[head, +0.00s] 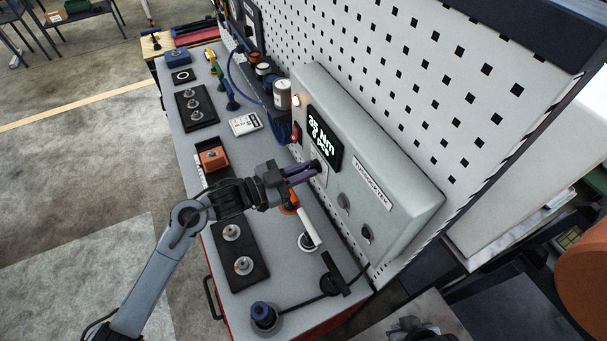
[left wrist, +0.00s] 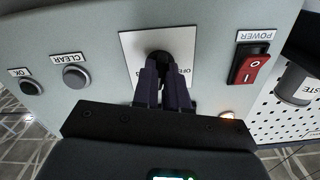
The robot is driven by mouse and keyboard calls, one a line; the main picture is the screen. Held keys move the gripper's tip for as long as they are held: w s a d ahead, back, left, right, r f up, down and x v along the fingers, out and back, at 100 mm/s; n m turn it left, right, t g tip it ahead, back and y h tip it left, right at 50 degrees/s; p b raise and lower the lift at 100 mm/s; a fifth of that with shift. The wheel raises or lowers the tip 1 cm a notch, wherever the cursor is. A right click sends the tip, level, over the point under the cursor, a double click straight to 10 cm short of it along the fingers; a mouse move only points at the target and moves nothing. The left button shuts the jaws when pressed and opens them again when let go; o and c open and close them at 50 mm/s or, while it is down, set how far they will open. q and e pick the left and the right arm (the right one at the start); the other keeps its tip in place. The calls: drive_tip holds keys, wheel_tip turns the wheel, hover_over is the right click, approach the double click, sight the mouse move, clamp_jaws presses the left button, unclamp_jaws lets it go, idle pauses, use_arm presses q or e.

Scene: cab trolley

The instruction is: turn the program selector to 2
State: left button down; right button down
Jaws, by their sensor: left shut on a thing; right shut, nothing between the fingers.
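The grey control box (head: 405,212) is fixed to the pegboard. Its program selector is a dark knob (left wrist: 160,57) on a white label plate (left wrist: 131,45); the fingers cover much of it. My left gripper (left wrist: 163,80) is shut on this knob, straight in front of the box; it also shows in the head view (head: 312,169). The plate's numbers are mostly hidden, so I cannot tell where the knob points. The lit display (head: 322,137) is above the knob. My right gripper (head: 415,328) shows only in part at the bottom edge, away from the box.
The wrist view shows the red POWER switch (left wrist: 249,66) on one side of the knob, and the CLEAR (left wrist: 76,77) and OK (left wrist: 30,86) buttons on the other. Below my left gripper, the grey trolley top (head: 222,151) holds trays, an orange block (head: 212,158) and tools.

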use_arm(q)
drive_tip(key=shift+m+b, duration=0.35)
drive_tip(key=shift+m, duration=0.15)
drive_tip(key=c, duration=1.2)
unclamp_jaws()
drive_tip(key=shift+o, duration=0.2)
drive_tip(key=shift+a, duration=0.1)
drive_tip(key=b+v, duration=0.2)
drive_tip(key=v, duration=0.8)
drive_tip(key=shift+s+a, duration=0.15)
drive_tip(key=shift+a, duration=0.15)
